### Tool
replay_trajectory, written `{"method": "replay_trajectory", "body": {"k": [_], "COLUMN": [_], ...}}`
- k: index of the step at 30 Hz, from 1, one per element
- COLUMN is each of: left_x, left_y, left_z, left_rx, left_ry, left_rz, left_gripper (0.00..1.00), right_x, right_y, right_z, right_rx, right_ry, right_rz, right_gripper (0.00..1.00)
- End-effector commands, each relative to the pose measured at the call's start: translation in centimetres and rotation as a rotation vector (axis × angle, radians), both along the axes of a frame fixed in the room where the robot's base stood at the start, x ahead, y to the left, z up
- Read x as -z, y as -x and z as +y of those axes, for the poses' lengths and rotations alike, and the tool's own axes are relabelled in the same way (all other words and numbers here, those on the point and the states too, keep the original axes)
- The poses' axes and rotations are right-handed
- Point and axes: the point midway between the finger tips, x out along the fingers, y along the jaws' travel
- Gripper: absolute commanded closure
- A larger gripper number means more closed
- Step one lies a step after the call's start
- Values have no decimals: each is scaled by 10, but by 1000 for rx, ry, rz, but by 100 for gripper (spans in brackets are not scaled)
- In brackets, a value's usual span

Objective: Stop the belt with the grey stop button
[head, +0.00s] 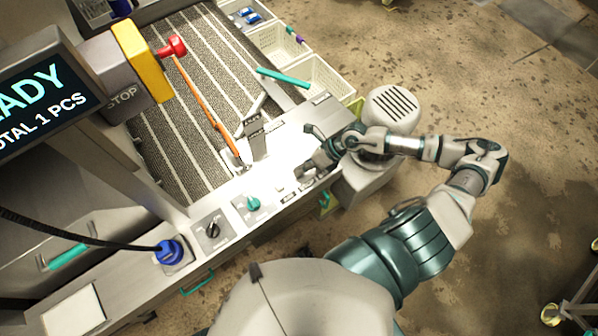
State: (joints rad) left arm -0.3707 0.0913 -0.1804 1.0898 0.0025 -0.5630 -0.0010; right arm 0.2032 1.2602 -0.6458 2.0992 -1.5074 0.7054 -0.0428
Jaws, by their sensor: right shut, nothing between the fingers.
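My right gripper (308,166) is low over the right end of the metal control panel (228,212), with its fingers shut and empty. Small buttons with dark labels (289,198) sit on the panel right beside its fingertips. The grey stop button is not clearly seen; the gripper partly covers that group, and I cannot tell whether it touches a button. The dark ribbed belt (185,125) runs away behind the panel. A red mushroom button (173,47) on a yellow box (141,60) stands at upper left, beside a "STOP" marking. My left gripper is out of view.
A teal knob (253,203), a black knob (212,230) and a blue plug (170,251) with a cable line the panel. A display (42,100) reads "TOTAL 1 PCS". White baskets (318,83) stand beyond the belt. A grey motor housing (392,108) is beside my right wrist.

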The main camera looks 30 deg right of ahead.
Motion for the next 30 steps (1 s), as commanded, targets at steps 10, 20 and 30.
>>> {"method": "replay_trajectory", "body": {"k": [10, 20, 30], "left_x": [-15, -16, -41], "left_y": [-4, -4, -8], "left_z": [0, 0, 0], "left_rx": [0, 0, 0], "left_ry": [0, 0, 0], "left_rz": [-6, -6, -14], "left_gripper": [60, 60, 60], "right_x": [-17, -18, -50], "right_y": [0, 0, 0], "right_z": [1, 1, 1], "right_rx": [0, 0, 0], "right_ry": [0, 0, -1], "right_rz": [0, 0, -2], "right_gripper": [100, 100, 100]}}
